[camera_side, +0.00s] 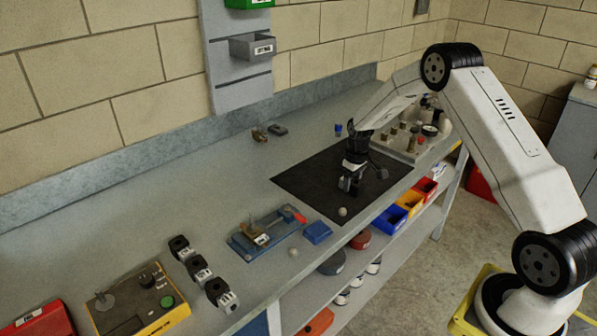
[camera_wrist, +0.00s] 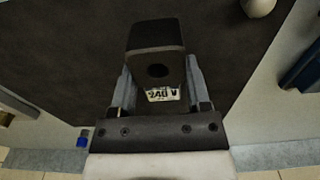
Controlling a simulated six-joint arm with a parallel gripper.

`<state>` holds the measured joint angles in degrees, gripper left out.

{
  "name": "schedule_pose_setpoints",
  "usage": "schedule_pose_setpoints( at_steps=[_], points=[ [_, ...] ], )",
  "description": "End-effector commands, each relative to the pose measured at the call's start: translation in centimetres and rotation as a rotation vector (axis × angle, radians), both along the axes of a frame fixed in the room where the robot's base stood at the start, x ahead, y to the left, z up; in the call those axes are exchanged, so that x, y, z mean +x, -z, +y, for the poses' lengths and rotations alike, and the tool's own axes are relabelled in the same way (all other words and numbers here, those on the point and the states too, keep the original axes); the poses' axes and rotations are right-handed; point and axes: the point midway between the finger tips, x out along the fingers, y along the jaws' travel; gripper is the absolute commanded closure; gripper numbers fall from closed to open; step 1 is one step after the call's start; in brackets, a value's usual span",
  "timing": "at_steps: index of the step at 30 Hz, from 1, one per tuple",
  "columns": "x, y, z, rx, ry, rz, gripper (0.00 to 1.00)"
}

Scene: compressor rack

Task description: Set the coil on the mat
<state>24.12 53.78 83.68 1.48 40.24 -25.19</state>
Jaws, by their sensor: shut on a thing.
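My gripper (camera_side: 351,182) is shut on a black coil over the dark mat (camera_side: 300,178). In the wrist view, the coil (camera_wrist: 156,45) is a dark block with a round hole and a white label reading 240 V, held between the two grey fingers of my gripper (camera_wrist: 160,72). The mat (camera_wrist: 60,60) fills most of the background there. I cannot tell whether the coil touches the mat. Several similar black items with white labels (camera_side: 198,267) stand in a row on the bench at the lower left.
A small pale round object (camera_side: 342,211) sits near the mat's front edge. A blue fixture (camera_side: 262,238) and a blue block (camera_side: 317,232) lie left of the mat. A tray of fittings (camera_side: 415,140) stands behind it at the right. The mat's left part is clear.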

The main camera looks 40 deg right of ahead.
Motion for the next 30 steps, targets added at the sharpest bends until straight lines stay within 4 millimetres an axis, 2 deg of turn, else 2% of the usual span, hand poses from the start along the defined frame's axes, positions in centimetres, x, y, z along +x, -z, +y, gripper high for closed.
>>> schedule_pose_setpoints(
  at_steps=[4, 17, 18, 21, 30],
  points=[
    [0.07, 0.98, -0.04, -0.002, 0.000, -0.003, 1.00],
    [0.04, 1.37, -0.03, -0.001, 0.000, -0.002, 1.00],
    [0.01, 1.43, -0.02, -0.001, 0.000, -0.001, 0.32],
    [0.00, 1.40, -0.02, -0.001, 0.000, -0.001, 0.03],
    [0.01, 1.36, -0.02, -0.001, 0.000, -0.001, 0.03]
  ],
)
